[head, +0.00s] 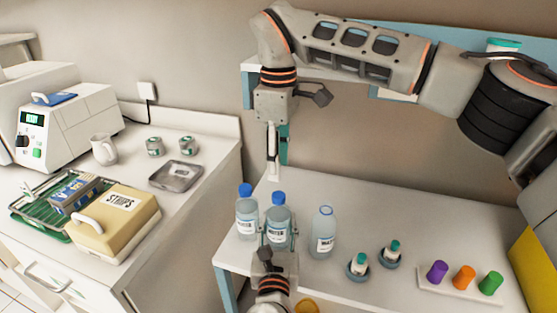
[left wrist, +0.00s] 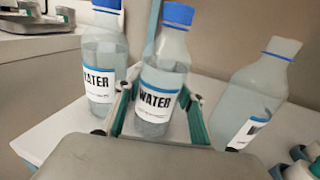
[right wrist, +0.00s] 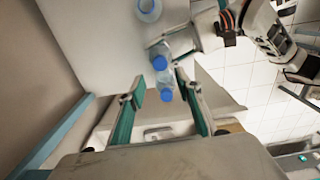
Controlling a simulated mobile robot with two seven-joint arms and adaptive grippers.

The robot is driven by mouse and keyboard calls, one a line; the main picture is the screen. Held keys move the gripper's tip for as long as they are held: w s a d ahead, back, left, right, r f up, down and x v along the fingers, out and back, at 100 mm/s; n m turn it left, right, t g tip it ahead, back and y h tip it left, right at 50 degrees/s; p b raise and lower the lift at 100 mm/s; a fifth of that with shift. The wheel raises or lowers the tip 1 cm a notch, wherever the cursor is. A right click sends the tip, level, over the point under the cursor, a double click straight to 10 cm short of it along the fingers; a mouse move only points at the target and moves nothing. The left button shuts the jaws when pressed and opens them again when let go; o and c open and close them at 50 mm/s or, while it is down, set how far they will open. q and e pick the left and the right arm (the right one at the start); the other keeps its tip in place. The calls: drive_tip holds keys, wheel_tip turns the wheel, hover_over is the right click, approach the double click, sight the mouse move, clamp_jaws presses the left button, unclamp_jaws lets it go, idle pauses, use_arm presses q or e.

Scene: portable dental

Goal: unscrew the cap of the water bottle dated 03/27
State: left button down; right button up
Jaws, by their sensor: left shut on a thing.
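Three water bottles stand in a row on the white bench. My left gripper (head: 277,240) is shut on the middle bottle (left wrist: 165,75), around its label; its blue cap (head: 278,198) is on. The left bottle (head: 246,222) also has a blue cap. The right bottle (head: 323,240) has an open top with a blue neck ring. The dates on the labels are too small to read. My right gripper (head: 276,165) points down above the bottles, open and empty. In the right wrist view its parted fingers frame the two blue caps from above, touching neither.
Two small teal-topped vials in round holders (head: 358,265) and a white rack with purple, orange and green caps (head: 460,285) are to the right. A beige box (head: 115,225) and grey tray (head: 175,176) are on the left counter. The bench behind the bottles is clear.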

sight(279, 195)
drive_tip(key=m, duration=0.4)
drive_tip(key=shift+f+m, duration=0.1)
drive_tip(key=shift+m, duration=0.2)
drive_tip(key=shift+f, duration=3.9)
